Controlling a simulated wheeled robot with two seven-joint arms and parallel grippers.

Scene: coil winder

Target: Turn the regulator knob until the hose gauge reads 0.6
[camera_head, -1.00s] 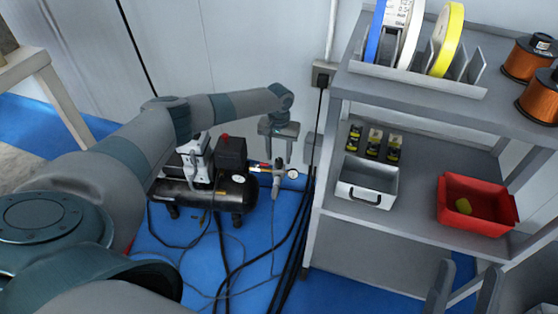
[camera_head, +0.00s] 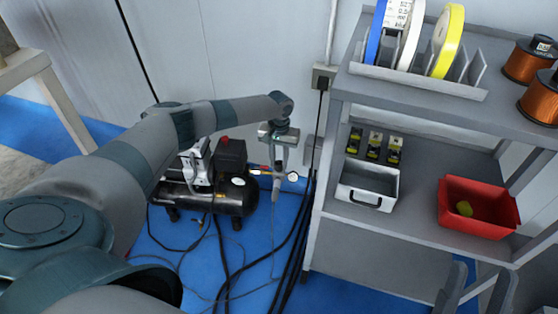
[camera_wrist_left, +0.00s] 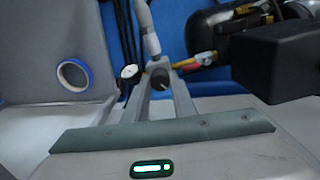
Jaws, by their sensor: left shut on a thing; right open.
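The regulator (camera_head: 276,190) stands upright beside the air compressor, with a hose hanging below it. The round white hose gauge (camera_head: 292,177) is on its right; its reading is too small to make out. The gauge also shows in the left wrist view (camera_wrist_left: 130,72). My left gripper (camera_head: 278,165) points down over the regulator's top and is shut on the dark regulator knob (camera_wrist_left: 160,78), which shows between its fingertips in the left wrist view. My right gripper (camera_head: 474,290) is open and empty at the lower right.
The black compressor (camera_head: 205,192) stands close left of the regulator, with cables on the blue floor. A grey shelf (camera_head: 350,225) stands to the right, holding a white box (camera_head: 366,190), a red bin (camera_head: 480,222) and spools. The wall is close behind.

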